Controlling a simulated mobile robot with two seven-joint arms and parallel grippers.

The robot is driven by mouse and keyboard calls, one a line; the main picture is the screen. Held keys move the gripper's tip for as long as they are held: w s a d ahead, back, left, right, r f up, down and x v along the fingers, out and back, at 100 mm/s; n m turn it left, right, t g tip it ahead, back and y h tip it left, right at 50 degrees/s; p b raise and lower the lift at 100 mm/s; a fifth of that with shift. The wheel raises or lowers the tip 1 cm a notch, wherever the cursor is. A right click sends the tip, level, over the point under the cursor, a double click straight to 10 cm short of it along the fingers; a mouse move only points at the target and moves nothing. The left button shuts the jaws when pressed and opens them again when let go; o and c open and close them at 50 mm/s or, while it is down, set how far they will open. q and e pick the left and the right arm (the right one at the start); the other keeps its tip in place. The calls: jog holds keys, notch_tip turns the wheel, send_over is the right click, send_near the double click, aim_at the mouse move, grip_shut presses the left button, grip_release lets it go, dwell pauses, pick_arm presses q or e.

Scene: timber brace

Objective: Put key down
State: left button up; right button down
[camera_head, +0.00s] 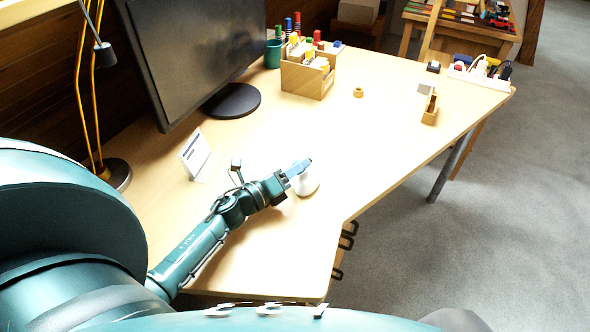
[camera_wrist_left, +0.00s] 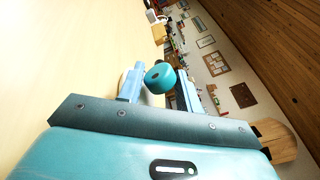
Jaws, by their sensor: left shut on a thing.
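My left gripper (camera_head: 298,170) is over the near part of the wooden desk (camera_head: 330,135), close to a white rounded object (camera_head: 308,183). In the left wrist view, its two pale blue fingers (camera_wrist_left: 160,86) are shut on a teal round piece (camera_wrist_left: 160,77), which looks like the head of the key. The rest of the key is hidden, and the key cannot be made out in the head view. I cannot tell whether it touches the desk. My right gripper is in neither view.
A monitor (camera_head: 190,50), a small white sign (camera_head: 195,154) and a lamp (camera_head: 104,55) stand at the left. A wooden organizer (camera_head: 305,80) is at the back. Dark hooks (camera_head: 347,240) line the desk's near right edge.

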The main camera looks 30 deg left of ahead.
pick_arm(q)
jog(key=shift+s+f, duration=0.2)
jog(key=shift+f, duration=0.4)
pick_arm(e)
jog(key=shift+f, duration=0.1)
pick_arm(q)
jog(key=o, duration=1.1)
jog(key=shift+d+f, duration=0.15)
jog(key=shift+r+p, duration=0.6)
jog(key=shift+p, duration=0.05)
jog(key=v, duration=0.7)
jog(key=b+v, duration=0.1)
jog(key=v, duration=0.2)
jog(key=shift+s+a+r, duration=0.25)
jog(key=shift+s+a, duration=0.05)
jog(key=shift+s+a+r, duration=0.1)
jog(key=shift+s+a, duration=0.05)
jog(key=shift+s, duration=0.35)
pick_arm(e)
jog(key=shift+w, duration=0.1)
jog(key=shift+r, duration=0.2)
